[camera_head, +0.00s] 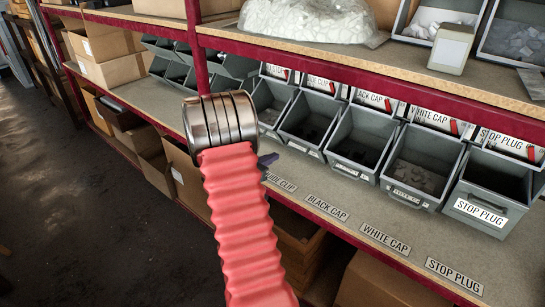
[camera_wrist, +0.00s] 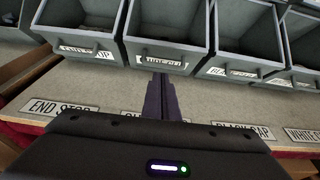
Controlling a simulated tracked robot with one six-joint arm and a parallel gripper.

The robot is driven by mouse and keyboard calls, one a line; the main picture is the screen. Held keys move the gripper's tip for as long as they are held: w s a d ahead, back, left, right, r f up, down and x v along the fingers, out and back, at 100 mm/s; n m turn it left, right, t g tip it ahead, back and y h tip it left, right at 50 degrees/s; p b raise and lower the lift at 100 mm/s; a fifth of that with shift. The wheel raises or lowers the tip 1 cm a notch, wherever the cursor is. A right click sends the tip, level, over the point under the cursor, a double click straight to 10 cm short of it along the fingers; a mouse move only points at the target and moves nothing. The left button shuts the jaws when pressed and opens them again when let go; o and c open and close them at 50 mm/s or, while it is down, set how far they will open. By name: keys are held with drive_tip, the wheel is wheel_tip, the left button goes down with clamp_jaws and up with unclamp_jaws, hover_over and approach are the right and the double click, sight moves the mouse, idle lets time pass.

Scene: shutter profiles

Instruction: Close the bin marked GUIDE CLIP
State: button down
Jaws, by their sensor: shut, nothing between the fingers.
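The GUIDE CLIP bin (camera_wrist: 165,60) is a grey bin with an open top, a front handle and a white label. In the wrist view it stands straight ahead of my gripper (camera_wrist: 160,82). In the head view the bin (camera_head: 306,127) is in the row on the shelf, and its hollow inside shows. My gripper's dark fingers are shut and empty. Their tips are at the lower front edge of this bin in the wrist view; I cannot tell whether they touch it. In the head view my arm hides most of the gripper (camera_head: 268,160).
The END STOP bin (camera_wrist: 88,48) stands to the left and the BLACK CAP bin (camera_wrist: 240,70) to the right, close by. WHITE CAP (camera_head: 420,165) and STOP PLUG (camera_head: 490,195) bins follow. The shelf strip with name plates (camera_head: 325,207) is clear. An upper shelf (camera_head: 370,62) overhangs.

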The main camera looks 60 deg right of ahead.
approach(296, 140)
wheel_tip(296, 140, down, 3)
drive_tip(key=d, duration=0.2)
drive_tip(key=shift+s+d+r, duration=0.3)
drive_tip(key=shift+d+r, duration=0.05)
drive_tip(key=shift+d, duration=0.2)
drive_tip(key=shift+s+d+r, duration=0.25)
drive_tip(key=shift+d+r, duration=0.05)
drive_tip(key=shift+d, duration=0.25)
drive_tip(key=shift+d+r, duration=0.25)
drive_tip(key=shift+d, duration=0.15)
drive_tip(key=shift+a, duration=0.15)
drive_tip(key=shift+w+r, duration=0.15)
